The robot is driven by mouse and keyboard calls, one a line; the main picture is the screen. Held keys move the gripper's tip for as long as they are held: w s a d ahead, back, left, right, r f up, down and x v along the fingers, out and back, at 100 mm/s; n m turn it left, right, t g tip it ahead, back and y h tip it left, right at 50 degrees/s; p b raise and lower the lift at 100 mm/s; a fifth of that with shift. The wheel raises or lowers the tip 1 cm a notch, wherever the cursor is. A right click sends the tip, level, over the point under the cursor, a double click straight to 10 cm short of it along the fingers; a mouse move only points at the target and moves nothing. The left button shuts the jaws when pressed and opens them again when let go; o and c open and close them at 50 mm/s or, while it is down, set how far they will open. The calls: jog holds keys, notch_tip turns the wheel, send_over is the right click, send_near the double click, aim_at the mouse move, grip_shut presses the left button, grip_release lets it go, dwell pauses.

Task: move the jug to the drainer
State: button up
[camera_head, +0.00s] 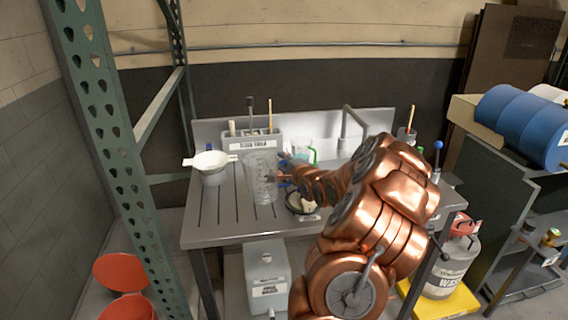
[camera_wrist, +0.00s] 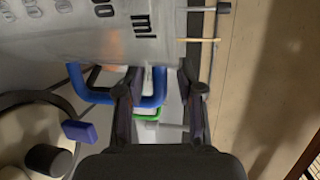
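The jug (camera_head: 262,178) is clear with measuring marks and looks upright on the grooved drainer (camera_head: 222,218), left of the sink. In the wrist view the jug wall (camera_wrist: 110,35) fills the upper left, with its blue handle (camera_wrist: 156,90) below. My gripper (camera_head: 279,178) is at the jug's right side. In the wrist view my gripper's two fingers (camera_wrist: 160,80) stand apart on either side of part of the handle, with gaps visible. The jug's base contact is hard to judge.
A white tub (camera_head: 211,168) stands left of the jug. A labelled holder with upright tools (camera_head: 255,144) is behind it. A green-handled jug (camera_head: 312,154) stands behind my arm. A round dark-rimmed dish (camera_head: 293,207) lies right of the jug. Green rack posts (camera_head: 100,120) rise at left.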

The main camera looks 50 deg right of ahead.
jog(key=shift+s+a+r, duration=0.1)
jog(key=shift+s+r, duration=0.1)
jog(key=shift+s, duration=0.25)
jog(key=b+v, duration=0.2)
jog(key=v, duration=0.9)
jog(key=shift+a, duration=0.15)
jog(key=a+f+n+g+y, duration=0.1)
jog(key=a+f+n+g, duration=0.1)
jog(key=a+n, duration=0.35)
jog(key=a+f+n+g+y, duration=0.2)
jog(key=a+f+g, duration=0.1)
jog(key=a, duration=0.6)
jog(key=a+f+n+g+y, duration=0.1)
jog(key=a+f+n+g, duration=0.15)
jog(key=a, duration=0.55)
jog(key=s+a+r+n+g, duration=0.1)
jog(key=s+a+n+g, duration=0.3)
jog(key=s+a, duration=0.6)
jog(key=s+a+r+n+g+y, duration=0.1)
jog(key=s+a+n+g, duration=0.4)
jog(key=s, duration=1)
jog(key=a+n, duration=0.3)
jog(key=a, duration=0.2)
jog(key=shift+a+r+n+y, duration=0.3)
jog(key=shift+a+n, duration=0.05)
jog(key=shift+n, duration=0.05)
